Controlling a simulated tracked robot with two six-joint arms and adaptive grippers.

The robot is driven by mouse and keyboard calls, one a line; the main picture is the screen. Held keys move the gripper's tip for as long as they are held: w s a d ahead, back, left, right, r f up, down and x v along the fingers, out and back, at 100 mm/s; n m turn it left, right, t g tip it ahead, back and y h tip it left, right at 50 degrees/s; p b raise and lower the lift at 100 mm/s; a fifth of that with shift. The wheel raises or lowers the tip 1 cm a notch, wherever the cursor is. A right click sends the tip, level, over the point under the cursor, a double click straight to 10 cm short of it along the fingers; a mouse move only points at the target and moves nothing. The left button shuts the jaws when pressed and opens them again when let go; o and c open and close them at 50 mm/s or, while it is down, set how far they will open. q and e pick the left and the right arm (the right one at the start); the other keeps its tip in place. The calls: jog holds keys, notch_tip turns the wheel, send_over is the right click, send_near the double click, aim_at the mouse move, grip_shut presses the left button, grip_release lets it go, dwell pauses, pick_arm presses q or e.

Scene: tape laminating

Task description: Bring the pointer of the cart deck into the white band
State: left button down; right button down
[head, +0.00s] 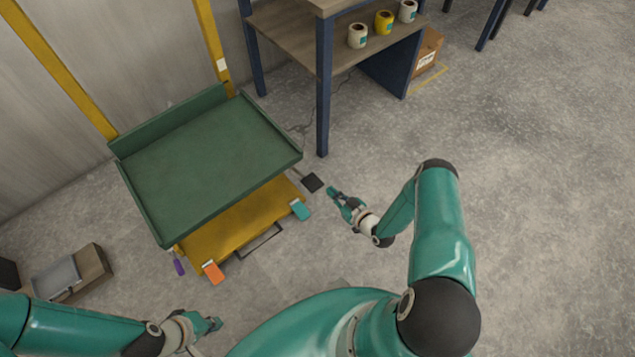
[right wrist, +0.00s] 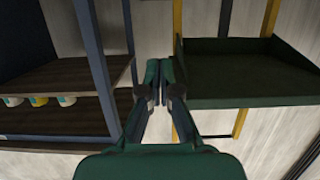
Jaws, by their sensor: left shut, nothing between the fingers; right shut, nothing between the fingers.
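The cart deck (head: 200,160) is a green tray with raised rims above a yellow base (head: 235,222). It also shows in the right wrist view (right wrist: 240,75). The white band (head: 221,64) is a small white patch on the right yellow post (head: 210,35), above the deck's back corner. I cannot make out the pointer. My right gripper (head: 334,191) is shut and empty, right of a black pedal (head: 312,182) and apart from it; its fingers (right wrist: 160,72) are together in the right wrist view. My left gripper (head: 215,324) is shut and empty, low in front of the cart.
An orange pedal (head: 213,272), a teal pedal (head: 300,209) and a purple handle (head: 179,266) stick out around the base. A shelf table (head: 290,35) with several tape rolls (head: 384,22) stands behind right. A box (head: 75,275) lies left. Floor at right is clear.

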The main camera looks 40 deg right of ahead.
jog(key=b, duration=0.3)
send_over(316, 187)
jog(key=shift+s+a+f, duration=0.1)
jog(key=shift+s+f, duration=0.05)
jog(key=shift+f, duration=0.45)
jog(key=shift+s+f, duration=0.1)
jog(key=shift+f, duration=0.5)
jog(key=f, duration=0.1)
jog(key=f+b, duration=0.1)
jog(key=f, duration=0.1)
jog(key=shift+w+f, duration=0.1)
jog(key=shift+w, duration=0.2)
jog(key=shift+f, duration=0.4)
